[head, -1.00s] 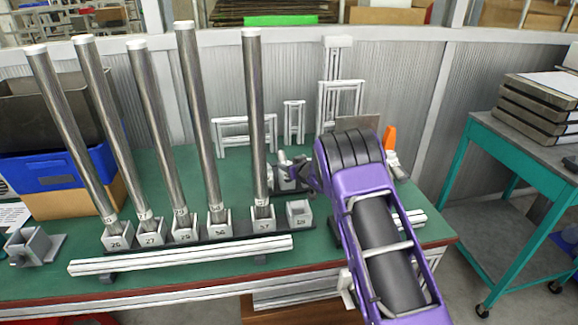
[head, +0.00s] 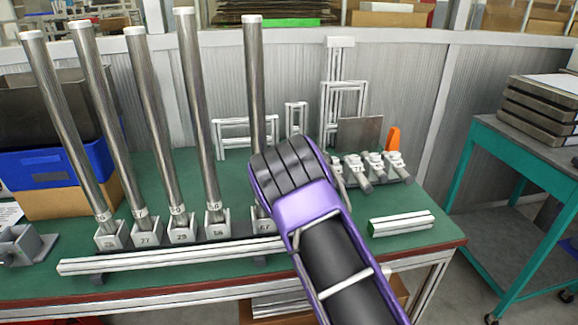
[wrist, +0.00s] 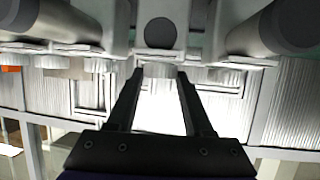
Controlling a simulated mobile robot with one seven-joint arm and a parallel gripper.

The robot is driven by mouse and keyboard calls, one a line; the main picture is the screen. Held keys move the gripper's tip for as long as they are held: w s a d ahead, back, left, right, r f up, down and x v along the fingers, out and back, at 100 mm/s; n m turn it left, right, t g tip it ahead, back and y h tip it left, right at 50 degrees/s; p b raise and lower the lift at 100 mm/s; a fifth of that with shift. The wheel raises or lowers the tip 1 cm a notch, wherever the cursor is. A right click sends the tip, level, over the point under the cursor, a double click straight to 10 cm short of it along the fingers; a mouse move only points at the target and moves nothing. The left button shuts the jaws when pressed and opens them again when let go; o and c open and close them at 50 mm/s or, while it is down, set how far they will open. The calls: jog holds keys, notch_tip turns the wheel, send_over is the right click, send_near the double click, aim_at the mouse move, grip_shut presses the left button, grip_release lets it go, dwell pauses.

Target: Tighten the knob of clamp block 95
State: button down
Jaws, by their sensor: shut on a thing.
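In the head view a row of clamp blocks stands on the green bench, with metal tubes upright in them. Readable labels include 27 (head: 145,238) and a block under the rightmost tube (head: 257,90), partly hidden by my arm. I cannot read a 95 anywhere. My purple arm covers the right end of the row and hides my gripper there. In the wrist view my gripper (wrist: 159,73) has its two dark fingers closed about a pale knob (wrist: 158,70). The knob sits at a clamp block (wrist: 187,37) with a dark round face, between two tubes.
A long pale aluminium rail (head: 170,258) lies before the row. Several small fittings (head: 374,165), an orange cone (head: 393,139) and a short profile (head: 401,223) are to the right. A blue bin (head: 40,170) stands left.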

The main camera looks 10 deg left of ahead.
dwell(0.3)
jog(key=shift+c, duration=1.5)
grip_release()
jog(key=p+v, duration=0.1)
jog(key=v, duration=1.6)
jog(key=shift+s, duration=0.2)
